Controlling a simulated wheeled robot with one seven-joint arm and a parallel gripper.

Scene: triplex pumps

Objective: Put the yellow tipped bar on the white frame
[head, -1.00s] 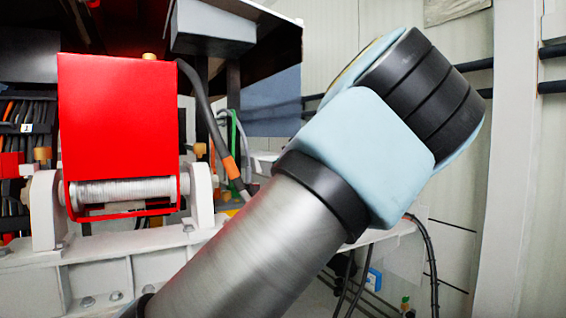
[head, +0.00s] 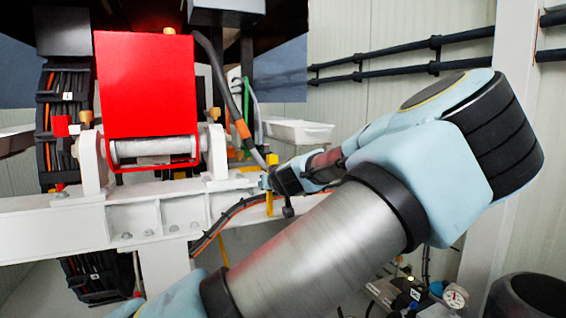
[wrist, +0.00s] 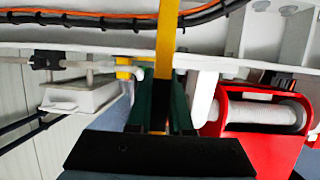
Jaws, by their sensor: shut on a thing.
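The yellow tipped bar (head: 269,205) is upright in the head view, beside the right end of the white frame (head: 150,218). My gripper (head: 271,181) is shut on it. In the wrist view my gripper's green fingers (wrist: 163,108) close around the bar, and its yellow part (wrist: 166,38) runs up out of them. There it crosses in front of the white frame's beam (wrist: 95,54). I cannot tell whether bar and frame touch. The gripped part of the bar is mostly hidden.
A red box-like guard (head: 145,85) with a metal roller stands on the frame. It also shows in the wrist view (wrist: 262,130). Cables (head: 225,222) run close by the bar. A white tray (head: 300,131) sits behind my gripper. Black pipes (head: 400,52) line the wall.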

